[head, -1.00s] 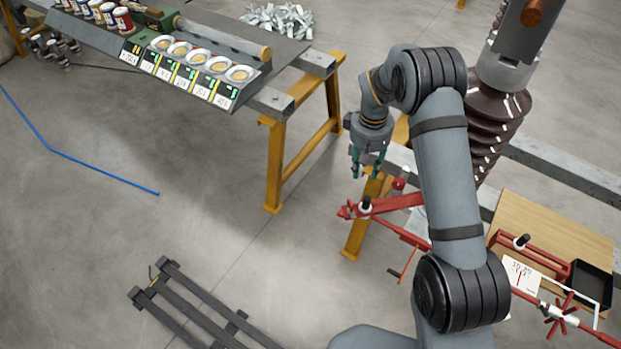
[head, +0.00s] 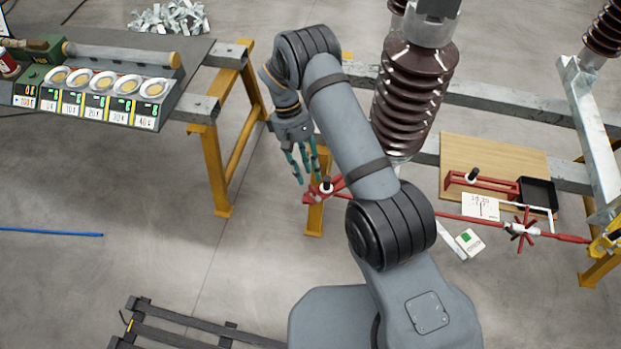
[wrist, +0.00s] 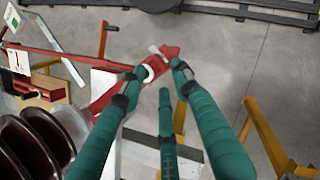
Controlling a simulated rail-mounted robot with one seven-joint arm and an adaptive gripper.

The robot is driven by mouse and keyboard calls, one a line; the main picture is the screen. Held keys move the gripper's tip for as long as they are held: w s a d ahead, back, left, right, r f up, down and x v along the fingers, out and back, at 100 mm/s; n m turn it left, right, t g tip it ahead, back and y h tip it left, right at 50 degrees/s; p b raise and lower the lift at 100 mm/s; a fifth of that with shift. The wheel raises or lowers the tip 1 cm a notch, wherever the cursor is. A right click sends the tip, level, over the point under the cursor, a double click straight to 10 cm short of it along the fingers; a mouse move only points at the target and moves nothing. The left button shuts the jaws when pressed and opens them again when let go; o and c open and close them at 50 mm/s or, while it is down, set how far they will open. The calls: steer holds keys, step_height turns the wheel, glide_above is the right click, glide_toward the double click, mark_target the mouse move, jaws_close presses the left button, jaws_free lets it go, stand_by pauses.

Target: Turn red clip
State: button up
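The red clip (head: 322,191) is at the left end of a long red rod, with a black-topped white knob on it. In the wrist view the red clip (wrist: 167,54) shows at upper centre, with the white knob just left of it. My gripper (head: 304,175) points down just above and left of the clip in the head view. My arm hides part of the red rod.
A brown ribbed insulator (head: 412,95) stands right of my arm. A wooden board (head: 490,150) with a black tray (head: 538,194) is at right. A red star-shaped handle (head: 522,229) sits on the rod. A workbench (head: 190,55) is at left. Floor between is clear.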

mark_target(315, 194)
steer(key=shift+p+x, duration=0.6)
steer(key=shift+x, duration=1.65)
steer(key=shift+w+d, duration=0.1)
steer(key=shift+c, duration=0.2)
steer(key=c, duration=0.7)
jaws_close()
